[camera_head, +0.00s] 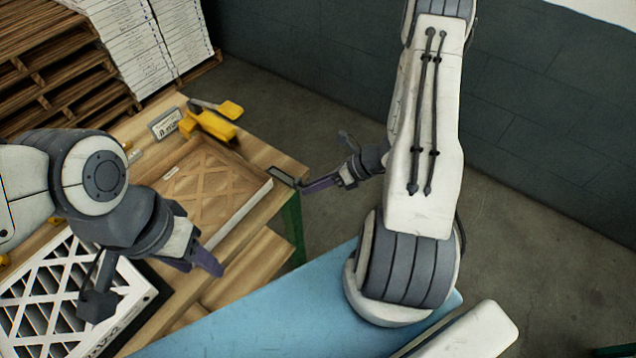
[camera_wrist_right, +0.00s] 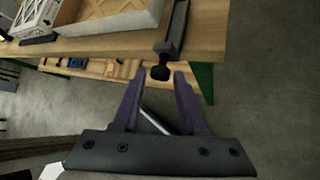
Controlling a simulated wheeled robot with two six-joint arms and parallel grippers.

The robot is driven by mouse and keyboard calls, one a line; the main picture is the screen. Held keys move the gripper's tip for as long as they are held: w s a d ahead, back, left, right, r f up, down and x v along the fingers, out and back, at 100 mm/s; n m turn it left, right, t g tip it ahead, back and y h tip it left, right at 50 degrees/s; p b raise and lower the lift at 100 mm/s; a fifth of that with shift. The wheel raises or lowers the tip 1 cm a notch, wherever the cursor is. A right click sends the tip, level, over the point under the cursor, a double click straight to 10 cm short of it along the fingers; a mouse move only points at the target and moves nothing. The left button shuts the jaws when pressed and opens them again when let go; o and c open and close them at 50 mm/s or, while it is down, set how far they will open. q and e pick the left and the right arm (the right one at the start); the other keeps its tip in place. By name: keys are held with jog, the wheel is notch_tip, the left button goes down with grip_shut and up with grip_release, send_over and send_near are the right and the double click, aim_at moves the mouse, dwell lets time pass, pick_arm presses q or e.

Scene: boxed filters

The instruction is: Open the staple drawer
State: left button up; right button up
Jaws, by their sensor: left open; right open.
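A dark, bar-shaped object (camera_head: 281,177) lies at the right corner of the wooden table. In the right wrist view this dark bar (camera_wrist_right: 176,32) ends in a black knob that overhangs the table edge. I cannot tell for sure that it holds the staple drawer; no drawer shows clearly open. My right gripper (camera_head: 310,186) is open and empty near the table corner. In its wrist view the purple fingertips of the gripper (camera_wrist_right: 160,74) appear on either side of the knob, without clear contact. My left gripper (camera_head: 210,264) is open over the table's front, and holds nothing visible.
The wooden table (camera_head: 262,216) bears a tray with a lattice-faced filter (camera_head: 212,188), a yellow tool (camera_head: 214,124) and a small sign (camera_head: 165,123). White boxes (camera_head: 130,45) stand on pallets behind. A lower shelf (camera_wrist_right: 110,72) shows under the tabletop.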

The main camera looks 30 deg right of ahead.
jog(key=b+v, duration=0.1)
jog(key=v, duration=0.9)
jog(key=shift+d, duration=0.15)
jog(key=shift+s+r, duration=0.1)
jog(key=shift+r, duration=0.05)
jog(key=s+a+r+n+g+h+b, duration=0.1)
jog(key=a+r+n+g, duration=0.3)
jog(key=a+n, duration=0.45)
jog(key=s+a+r+n+g+h, duration=0.1)
jog(key=a+r+n+g, duration=0.2)
jog(key=a+n, duration=0.55)
jog(key=s+a+r+n+h, duration=0.2)
jog(key=s+a+r+n, duration=0.1)
jog(key=n, duration=0.8)
jog(key=s+a+r+n+t+h+b, duration=0.1)
jog(key=s+a+r+n+h, duration=0.2)
jog(key=s+a+n, duration=0.2)
jog(key=s+n, duration=0.3)
jog(key=n, duration=0.2)
jog(key=shift+a+r+n+t+h, duration=0.3)
jog(key=shift+a+n, duration=0.1)
